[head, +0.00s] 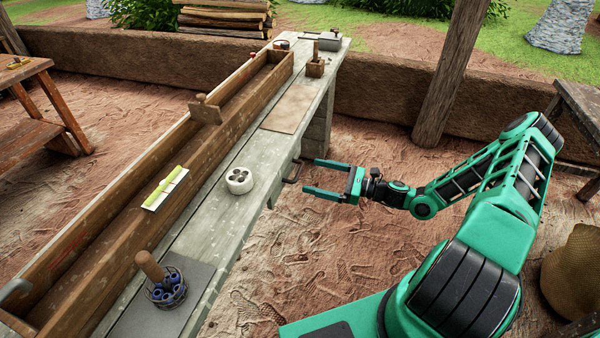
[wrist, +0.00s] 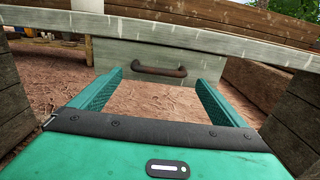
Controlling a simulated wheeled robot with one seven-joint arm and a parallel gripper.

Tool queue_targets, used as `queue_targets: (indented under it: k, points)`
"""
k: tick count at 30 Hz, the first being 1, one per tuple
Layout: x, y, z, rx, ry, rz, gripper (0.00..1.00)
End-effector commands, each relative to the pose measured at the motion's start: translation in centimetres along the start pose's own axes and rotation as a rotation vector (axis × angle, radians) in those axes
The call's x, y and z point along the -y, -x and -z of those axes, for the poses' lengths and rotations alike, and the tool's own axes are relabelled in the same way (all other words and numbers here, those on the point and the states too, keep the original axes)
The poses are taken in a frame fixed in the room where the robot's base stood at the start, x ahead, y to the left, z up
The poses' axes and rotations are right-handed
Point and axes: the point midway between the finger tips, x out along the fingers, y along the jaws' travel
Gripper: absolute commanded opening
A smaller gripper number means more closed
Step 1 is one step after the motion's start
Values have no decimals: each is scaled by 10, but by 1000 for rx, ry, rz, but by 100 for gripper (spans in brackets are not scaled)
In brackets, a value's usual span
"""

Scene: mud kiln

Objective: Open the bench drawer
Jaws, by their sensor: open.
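The bench (head: 208,218) is a long grey plank bench running away from me. Its drawer front (wrist: 130,55) shows in the wrist view as a pale panel under the bench top. A dark curved handle (wrist: 159,71) is fixed on it, and the handle also shows in the head view (head: 293,172) at the bench's right side. My gripper (head: 311,176) is open and empty, with its fingers pointing at the handle. In the wrist view my gripper (wrist: 160,82) has the handle ahead, between the two finger lines. The fingertips look short of the handle. The drawer looks shut.
On the bench stand a white round holder (head: 239,180), a wire basket with blue items (head: 168,288) and a wooden block (head: 315,67). A long wooden trough (head: 150,248) runs along it. A post (head: 450,75) and low mud wall (head: 385,100) stand behind; the ground beside the bench is clear.

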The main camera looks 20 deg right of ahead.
Motion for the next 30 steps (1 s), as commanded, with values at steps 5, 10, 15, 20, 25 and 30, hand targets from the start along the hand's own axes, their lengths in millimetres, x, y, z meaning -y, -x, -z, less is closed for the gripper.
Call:
queue_targets:
  k: [5,10,15,20,25,30]
  points:
    - [-1,-33,0,2,0,-3,95]
    - [-1,-54,0,0,0,-2,95]
    - [0,-65,0,0,0,-1,95]
    - [0,-67,0,-1,1,0,95]
    - [0,-67,0,-1,1,0,90]
    - [0,-67,0,-1,1,1,50]
